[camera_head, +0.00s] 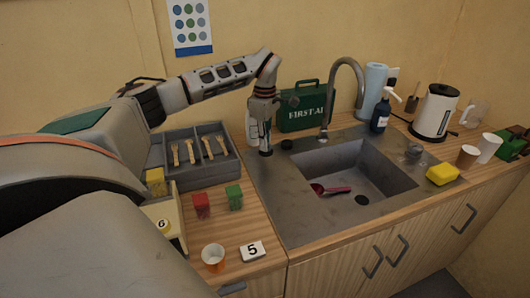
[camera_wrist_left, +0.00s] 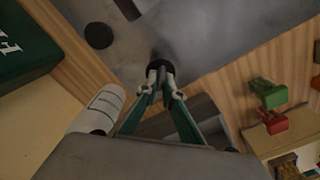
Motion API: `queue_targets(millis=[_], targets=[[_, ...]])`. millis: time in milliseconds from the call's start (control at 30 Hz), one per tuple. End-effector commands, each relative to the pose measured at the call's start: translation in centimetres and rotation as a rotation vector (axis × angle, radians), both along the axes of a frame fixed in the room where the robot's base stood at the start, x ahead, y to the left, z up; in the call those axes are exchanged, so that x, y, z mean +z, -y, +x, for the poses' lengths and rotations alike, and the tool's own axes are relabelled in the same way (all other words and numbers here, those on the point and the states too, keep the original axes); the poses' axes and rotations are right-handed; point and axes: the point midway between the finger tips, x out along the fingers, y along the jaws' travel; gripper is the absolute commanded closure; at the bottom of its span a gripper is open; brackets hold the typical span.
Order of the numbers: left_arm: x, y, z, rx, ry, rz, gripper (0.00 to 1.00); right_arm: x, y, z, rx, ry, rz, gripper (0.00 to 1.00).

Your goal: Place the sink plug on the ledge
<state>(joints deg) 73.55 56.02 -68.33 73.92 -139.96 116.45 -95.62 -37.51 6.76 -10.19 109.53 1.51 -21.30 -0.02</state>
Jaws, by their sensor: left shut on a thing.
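My left gripper (camera_head: 265,143) is shut on a small black round piece, which looks like the sink plug (camera_head: 266,153). In the left wrist view the plug (camera_wrist_left: 160,67) sits between the fingertips (camera_wrist_left: 162,82). It is over or on the left end of the grey metal ledge (camera_head: 262,185) beside the basin; I cannot tell whether it touches. A flat dark disc (camera_head: 287,144) lies on the ledge just right of the gripper and also shows in the left wrist view (camera_wrist_left: 98,35). My right gripper is not in view.
The ledge's front left is clear.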

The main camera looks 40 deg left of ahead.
Motion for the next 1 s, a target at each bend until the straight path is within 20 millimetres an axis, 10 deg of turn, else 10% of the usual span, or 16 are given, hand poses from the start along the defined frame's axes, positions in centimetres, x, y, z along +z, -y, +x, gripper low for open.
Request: queue_targets(millis=[767,833,1000], targets=[[-4.3,0.0,0.0,-0.001,-0.001,0.001,1.00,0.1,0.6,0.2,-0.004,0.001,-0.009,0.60],[-4.3,0.0,0.0,-0.001,0.000,0.000,0.76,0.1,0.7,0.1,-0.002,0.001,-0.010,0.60],[-4.3,0.0,0.0,-0.001,-0.001,0.000,0.76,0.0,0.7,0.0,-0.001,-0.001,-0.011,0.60]])
